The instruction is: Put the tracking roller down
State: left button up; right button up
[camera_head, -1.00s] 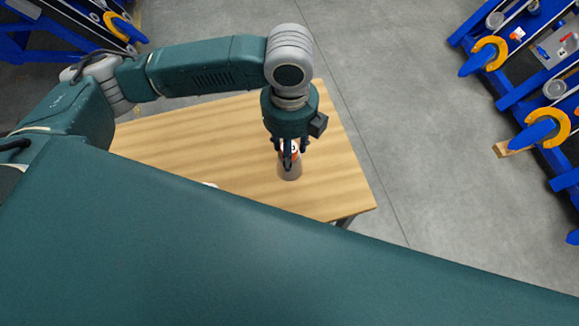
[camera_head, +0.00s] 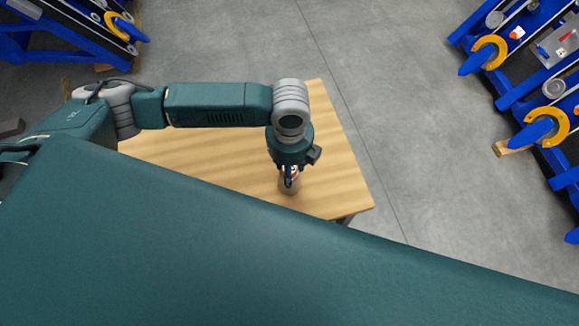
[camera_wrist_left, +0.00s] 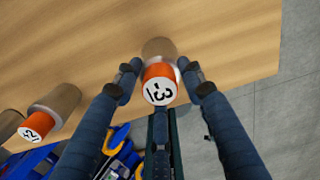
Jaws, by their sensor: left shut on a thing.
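The tracking roller (camera_head: 289,185) is a grey-brown cylinder with an orange band and a white end. It is upright at the wooden table (camera_head: 240,180), near its right front part. I cannot tell whether the roller's base touches the table. My right gripper is not in view.
A second roller (camera_wrist_left: 47,112), with an orange band and a marked white end, stands to the left in the left wrist view. Blue chassis frames (camera_head: 545,75) with yellow-orange hooks stand at the right.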

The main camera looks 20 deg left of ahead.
pick_arm(q)
jog(key=shift+f, duration=0.1)
jog(key=o, duration=1.2)
jog(key=shift+o, duration=1.1)
notch_tip(320, 180, up, 11)
jog(key=shift+b, duration=0.95)
jog(key=shift+r, duration=0.65)
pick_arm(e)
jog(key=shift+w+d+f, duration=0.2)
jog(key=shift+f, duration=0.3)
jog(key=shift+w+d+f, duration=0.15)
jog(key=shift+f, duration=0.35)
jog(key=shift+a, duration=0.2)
